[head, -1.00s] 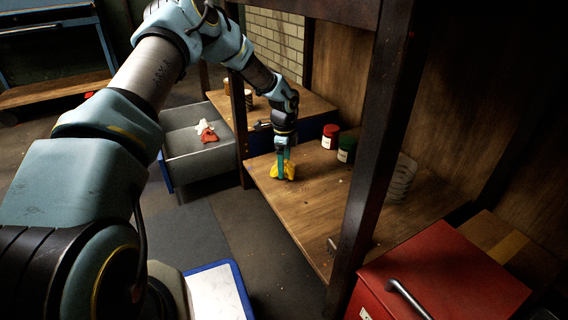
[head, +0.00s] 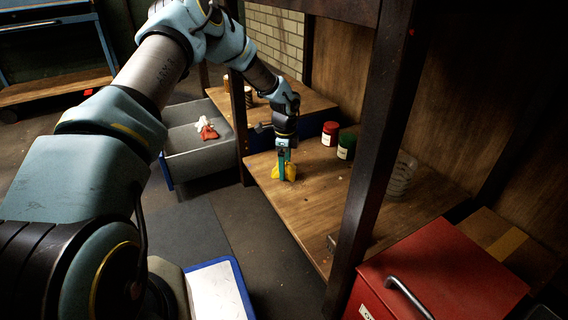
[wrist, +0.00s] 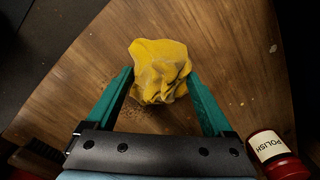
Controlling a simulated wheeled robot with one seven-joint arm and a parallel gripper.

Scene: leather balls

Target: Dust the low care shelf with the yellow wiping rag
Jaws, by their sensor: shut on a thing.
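The yellow wiping rag (wrist: 160,70) is a crumpled bundle between the green fingers of my gripper (wrist: 161,85). In the head view my gripper (head: 284,165) points down and holds the rag (head: 290,173) at the surface of the low wooden shelf (head: 320,218), near its left end. My gripper is shut on the rag. In the wrist view small dark specks lie on the shelf (wrist: 66,100) to the left of the rag, and a few show to its right. The shelf surface under the rag is hidden.
A red jar (head: 330,134) and a green jar (head: 346,147) stand behind my gripper; a jar labelled POLISH (wrist: 277,155) shows in the wrist view. A clear ribbed container (head: 401,174) is farther right. A dark post (head: 378,150) rises at the shelf's front. A red box (head: 440,280) stands at right.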

